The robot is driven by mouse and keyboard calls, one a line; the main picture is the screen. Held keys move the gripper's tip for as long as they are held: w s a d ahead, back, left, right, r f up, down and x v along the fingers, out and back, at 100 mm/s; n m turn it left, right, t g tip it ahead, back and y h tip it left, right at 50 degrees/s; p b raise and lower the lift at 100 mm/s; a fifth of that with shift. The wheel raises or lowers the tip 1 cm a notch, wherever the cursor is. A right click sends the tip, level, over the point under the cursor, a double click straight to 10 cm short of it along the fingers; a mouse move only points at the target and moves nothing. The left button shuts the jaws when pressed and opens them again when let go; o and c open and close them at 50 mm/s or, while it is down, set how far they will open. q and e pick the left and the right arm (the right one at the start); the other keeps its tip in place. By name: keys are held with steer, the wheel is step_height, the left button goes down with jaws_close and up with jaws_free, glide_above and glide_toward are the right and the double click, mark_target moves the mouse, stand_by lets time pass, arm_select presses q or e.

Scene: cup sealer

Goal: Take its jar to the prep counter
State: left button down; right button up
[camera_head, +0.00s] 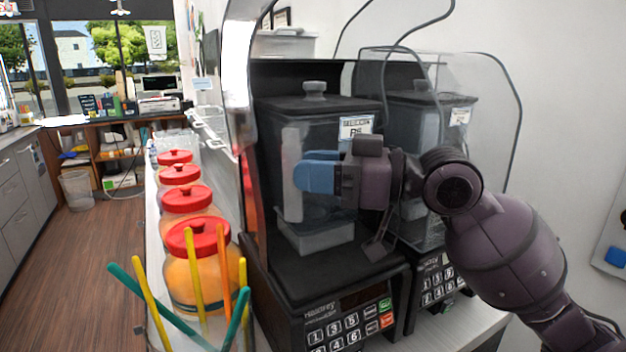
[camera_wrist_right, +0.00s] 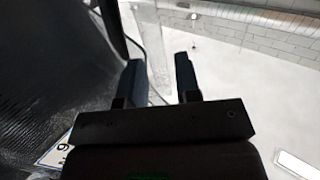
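A clear blender jar (camera_head: 345,130) with a black lid and grey knob stands upright on the nearer black blender base (camera_head: 345,312). A pale, upright handle-like strip (camera_head: 291,172) shows at its left side. My right gripper (camera_head: 318,175), with blue fingers, reaches across the jar's front from the right, its fingertips beside that strip. In the right wrist view its two fingers (camera_wrist_right: 159,78) are spread apart. A pale clear strip (camera_wrist_right: 156,40) shows between them; I cannot tell whether they touch it. My left gripper is not in view.
A second blender jar (camera_head: 430,115) stands behind a clear cover (camera_head: 490,100) at the right. Several jars with red lids (camera_head: 190,198) line the counter at the left, with coloured straws (camera_head: 150,295) in front. The wooden floor (camera_head: 75,260) is clear at far left.

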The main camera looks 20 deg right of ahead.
mark_target(283, 169)
steer(key=p+x, duration=0.1)
steer(key=x, duration=0.3)
steer(key=shift+w+a+f, duration=0.15)
steer(key=shift+w+a, duration=0.15)
jaws_close()
